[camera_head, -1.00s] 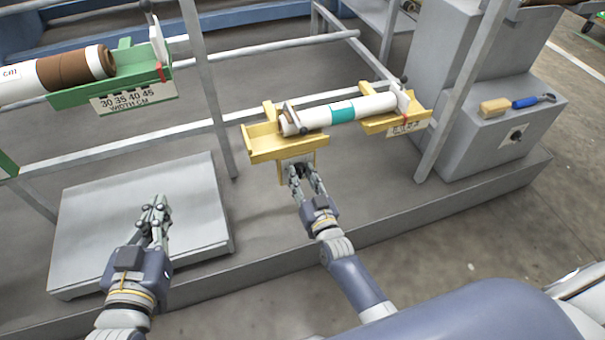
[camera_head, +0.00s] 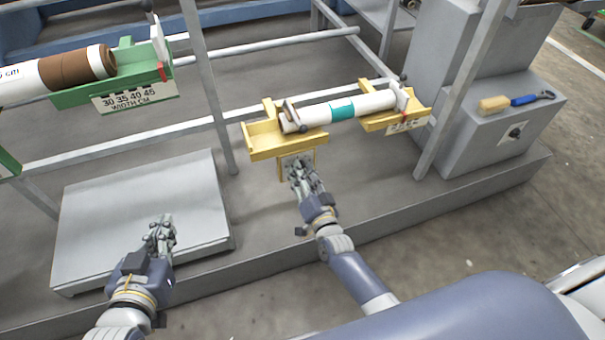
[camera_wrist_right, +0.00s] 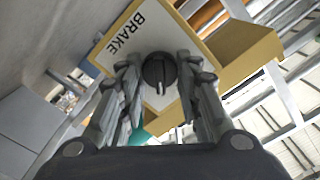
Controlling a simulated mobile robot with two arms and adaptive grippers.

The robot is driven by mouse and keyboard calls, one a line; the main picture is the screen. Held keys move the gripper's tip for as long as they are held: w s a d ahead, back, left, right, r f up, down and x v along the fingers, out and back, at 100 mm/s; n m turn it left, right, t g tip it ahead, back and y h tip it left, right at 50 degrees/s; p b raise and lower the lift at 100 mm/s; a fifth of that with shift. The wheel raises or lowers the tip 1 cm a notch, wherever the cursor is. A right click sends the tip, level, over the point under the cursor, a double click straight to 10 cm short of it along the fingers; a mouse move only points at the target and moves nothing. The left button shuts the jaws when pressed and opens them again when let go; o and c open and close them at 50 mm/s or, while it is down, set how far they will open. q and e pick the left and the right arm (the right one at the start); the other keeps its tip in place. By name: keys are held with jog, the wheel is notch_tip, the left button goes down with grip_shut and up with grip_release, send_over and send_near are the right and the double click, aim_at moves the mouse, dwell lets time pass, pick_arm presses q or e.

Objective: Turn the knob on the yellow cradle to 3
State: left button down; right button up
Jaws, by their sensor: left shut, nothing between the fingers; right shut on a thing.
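The yellow cradle (camera_head: 275,146) carries a white roll (camera_head: 365,107) with a teal band. Below its left end hangs a yellow-edged plate (camera_head: 284,169), labelled BRAKE (camera_wrist_right: 125,33) in the right wrist view. The dark round knob (camera_wrist_right: 158,74) sits on that plate, its ridge pointing down in the picture. My right gripper (camera_head: 299,170) is at the plate, shut on the knob, with one finger on each side of it. The numbers around the knob cannot be read. My left gripper (camera_head: 161,226) is shut and empty, over the grey platform, away from the cradle.
A green cradle (camera_head: 120,82) with a brown and white roll (camera_head: 70,70) stands at the upper left. A grey flat platform (camera_head: 90,220) lies below it. Grey posts and rails frame the cradles. A grey cabinet (camera_head: 470,150) at right bears a brush (camera_head: 495,105).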

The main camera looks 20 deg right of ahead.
jog(key=shift+r, duration=0.1)
jog(key=o, duration=1.1)
jog(key=shift+s, duration=0.1)
jog(key=s, duration=1.1)
jog(key=shift+s+d, duration=0.2)
jog(key=shift+s, duration=0.2)
